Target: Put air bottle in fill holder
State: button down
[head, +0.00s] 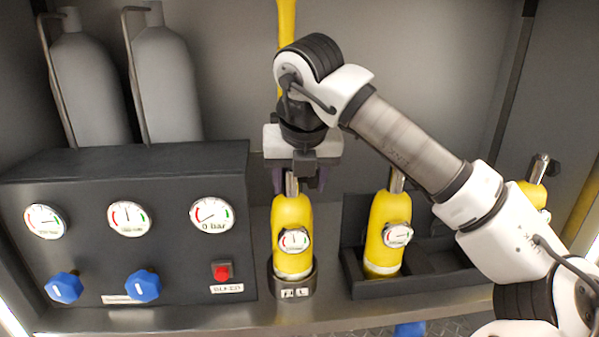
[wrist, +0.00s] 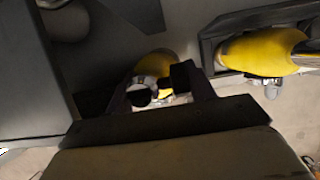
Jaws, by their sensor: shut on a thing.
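A yellow air bottle (head: 292,225) with a round gauge on its front stands upright in the black fill holder (head: 279,285), which carries a label reading roughly "FILL". The base of the bottle sits inside the holder's ring. My gripper (head: 298,180) is above the bottle, pointing down, and is shut on the bottle's metal neck. In the wrist view the gripper (wrist: 165,92) closes around the valve, with part of the yellow bottle (wrist: 152,66) below it. The fingers partly hide the neck.
A black rack (head: 352,282) at right holds another yellow bottle (head: 385,230); a further yellow bottle (head: 533,192) is partly behind my arm. The dark panel (head: 130,262) at left has gauges, blue knobs and a red button (head: 222,271). Two grey cylinders (head: 168,85) stand behind it.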

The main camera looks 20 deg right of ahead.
jog(key=shift+r, duration=0.15)
jog(key=c, duration=0.5)
grip_release()
jog(key=shift+s, duration=0.1)
jog(key=shift+b+v, duration=0.85)
jog(key=shift+v, duration=2.95)
